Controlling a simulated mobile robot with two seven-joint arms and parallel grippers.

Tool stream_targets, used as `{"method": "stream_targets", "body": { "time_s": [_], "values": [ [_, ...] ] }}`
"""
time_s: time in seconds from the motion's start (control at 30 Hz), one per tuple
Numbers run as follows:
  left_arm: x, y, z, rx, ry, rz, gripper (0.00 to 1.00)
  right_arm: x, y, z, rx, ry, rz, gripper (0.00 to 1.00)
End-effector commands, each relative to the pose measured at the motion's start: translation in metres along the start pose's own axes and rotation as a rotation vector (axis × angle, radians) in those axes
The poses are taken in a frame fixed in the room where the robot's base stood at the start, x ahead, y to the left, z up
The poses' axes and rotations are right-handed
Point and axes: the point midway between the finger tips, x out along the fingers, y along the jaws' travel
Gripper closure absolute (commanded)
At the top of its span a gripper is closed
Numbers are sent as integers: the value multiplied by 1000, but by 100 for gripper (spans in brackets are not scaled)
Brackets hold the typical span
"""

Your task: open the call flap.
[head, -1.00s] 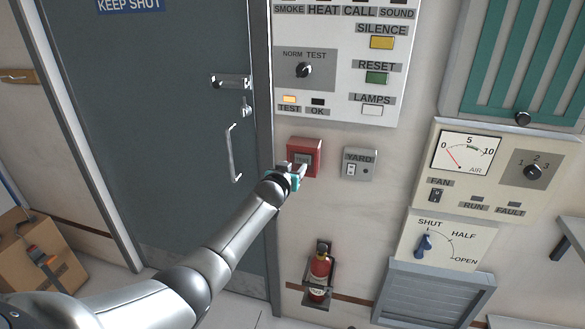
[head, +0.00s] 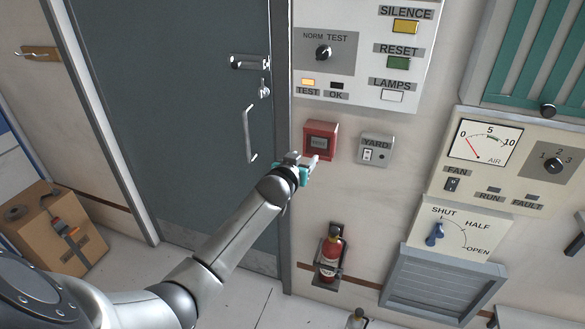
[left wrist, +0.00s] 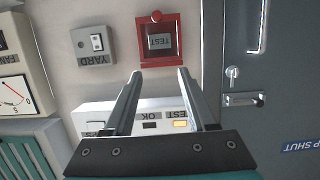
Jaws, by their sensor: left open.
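The call point is a red box (head: 320,141) on the wall, right of the grey door. In the left wrist view, which is upside down, the box (left wrist: 143,45) shows a red frame around a grey panel marked TEST, with a small red knob at the picture's top edge of it. I cannot tell whether its flap is shut. My left gripper (head: 309,161) is at the box's lower edge in the head view. Its two fingers (left wrist: 157,88) are apart and empty, pointing towards the box without visibly holding it. My right gripper is not clearly seen.
A grey YARD switch box (head: 375,149) sits right of the call point. The alarm panel (head: 365,60) is above and a fire extinguisher (head: 330,257) hangs below. The door handle (head: 248,134) is to the left. A small unclear object (head: 357,319) shows at the bottom edge.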

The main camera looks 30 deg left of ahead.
Motion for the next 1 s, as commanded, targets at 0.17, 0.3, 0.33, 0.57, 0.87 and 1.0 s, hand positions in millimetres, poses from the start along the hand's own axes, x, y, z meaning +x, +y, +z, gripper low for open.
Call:
{"method": "stream_targets", "body": {
  "time_s": [0.17,0.3,0.33,0.57,0.87,1.0],
  "values": [
    [-23,0,0,-1,0,1,43,-2,0,0,0,0,0,50],
    [-42,0,0,-1,0,1,43,-3,0,-1,0,0,0,50],
    [-46,0,0,0,0,0,43,-3,0,-1,0,0,0,50],
    [-72,0,0,0,0,0,43,-4,0,-1,0,1,0,50],
    [-86,0,0,-1,1,0,43,-4,0,-1,0,2,0,50],
    [-86,0,0,-1,1,0,43,-4,0,-2,0,2,0,50]
  ]
}}
